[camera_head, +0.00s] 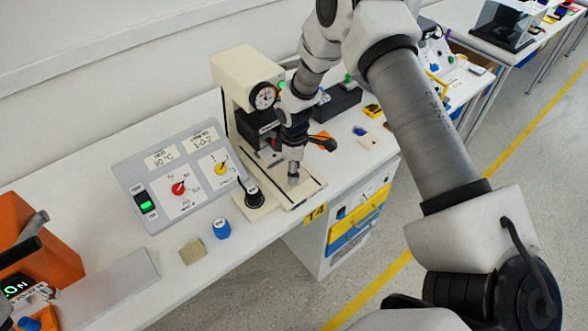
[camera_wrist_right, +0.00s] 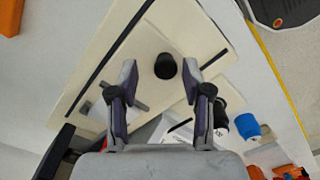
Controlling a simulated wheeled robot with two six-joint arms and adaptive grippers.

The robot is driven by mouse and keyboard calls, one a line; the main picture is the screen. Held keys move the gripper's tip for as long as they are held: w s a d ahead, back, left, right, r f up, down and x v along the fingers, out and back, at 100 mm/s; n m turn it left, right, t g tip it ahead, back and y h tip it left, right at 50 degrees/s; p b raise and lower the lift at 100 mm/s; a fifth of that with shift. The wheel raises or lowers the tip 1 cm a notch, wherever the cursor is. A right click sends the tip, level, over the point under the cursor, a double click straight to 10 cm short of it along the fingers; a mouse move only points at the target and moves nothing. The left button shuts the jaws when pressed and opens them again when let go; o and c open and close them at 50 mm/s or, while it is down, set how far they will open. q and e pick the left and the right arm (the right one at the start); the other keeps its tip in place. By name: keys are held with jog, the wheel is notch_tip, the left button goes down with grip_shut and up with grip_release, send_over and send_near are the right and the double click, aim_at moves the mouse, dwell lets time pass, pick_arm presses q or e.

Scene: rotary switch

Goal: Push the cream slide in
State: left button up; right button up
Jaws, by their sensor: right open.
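The cream slide (camera_wrist_right: 190,52) is a flat cream plate between dark rails at the foot of a cream machine (camera_head: 247,75) with a round dial. A black round knob (camera_wrist_right: 165,66) stands on the slide. My right gripper (camera_head: 293,180) points down over the slide in the head view, which hides the knob there. In the right wrist view my right gripper (camera_wrist_right: 165,80) is open and empty, its fingertips to either side of the knob in the picture. I cannot tell whether they touch it. My left gripper is not clearly in view.
A black knob on a cream base (camera_head: 254,197) and a blue knob (camera_head: 221,228) stand close by at the front. A grey panel (camera_head: 150,180) with red and yellow dials stands left. An orange device (camera_head: 40,250) is at far left. The table's front edge is near the slide.

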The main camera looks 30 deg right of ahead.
notch_tip(320, 180, up, 12)
jog(key=shift+w+f, duration=0.15)
jog(key=shift+f, duration=0.05)
jog(key=shift+f, duration=0.1)
